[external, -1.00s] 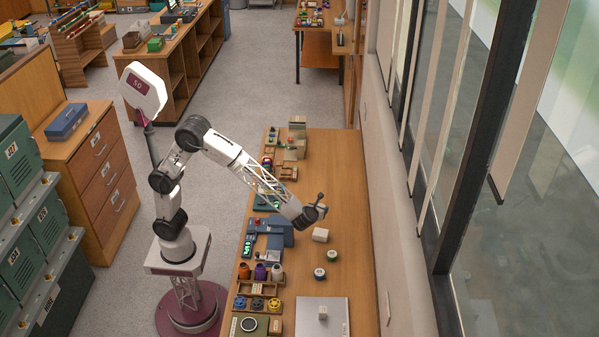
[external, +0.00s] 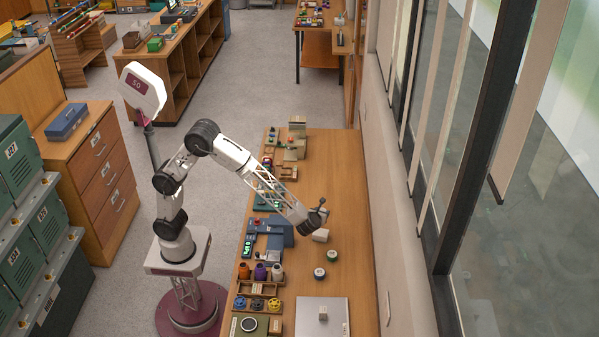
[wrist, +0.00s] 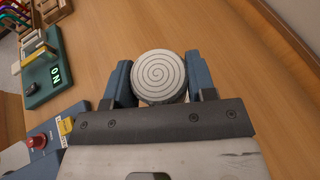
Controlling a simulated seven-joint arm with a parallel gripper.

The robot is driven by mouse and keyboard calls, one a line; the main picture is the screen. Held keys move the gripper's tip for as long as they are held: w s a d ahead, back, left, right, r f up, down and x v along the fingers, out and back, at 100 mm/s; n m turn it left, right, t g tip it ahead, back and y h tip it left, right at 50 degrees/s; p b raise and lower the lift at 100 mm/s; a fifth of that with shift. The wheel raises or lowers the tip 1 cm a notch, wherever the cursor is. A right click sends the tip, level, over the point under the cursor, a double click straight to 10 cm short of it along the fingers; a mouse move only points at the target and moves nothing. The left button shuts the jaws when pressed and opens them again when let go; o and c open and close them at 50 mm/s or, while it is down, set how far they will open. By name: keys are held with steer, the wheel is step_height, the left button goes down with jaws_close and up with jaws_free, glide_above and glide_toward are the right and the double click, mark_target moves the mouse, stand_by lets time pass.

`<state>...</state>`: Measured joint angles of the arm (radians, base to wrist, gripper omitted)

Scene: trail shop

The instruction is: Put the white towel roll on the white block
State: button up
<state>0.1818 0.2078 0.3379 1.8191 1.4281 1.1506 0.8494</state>
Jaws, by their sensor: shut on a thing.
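The white towel roll (wrist: 160,77) shows its round end with a spiral line in the wrist view. My gripper (wrist: 161,84) is shut on it, with a blue finger on each side. In the external view my gripper (external: 314,228) is low over the table, right beside and over a white block (external: 321,236), and partly covers it. The roll cannot be made out there. The block does not show in the wrist view. I cannot tell whether the roll touches the block.
A blue device (external: 277,232) stands just left of my gripper. The wooden table (external: 352,215) is clear to the right.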

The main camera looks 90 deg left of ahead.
steer(key=shift+f, duration=1.85)
steer(key=shift+f, duration=1.9)
steer(key=shift+f, duration=0.15)
steer(key=o, duration=0.9)
steer(key=shift+o, duration=0.2)
steer(key=shift+r, duration=0.2)
steer(key=v, duration=1.2)
steer(key=shift+w, duration=0.1)
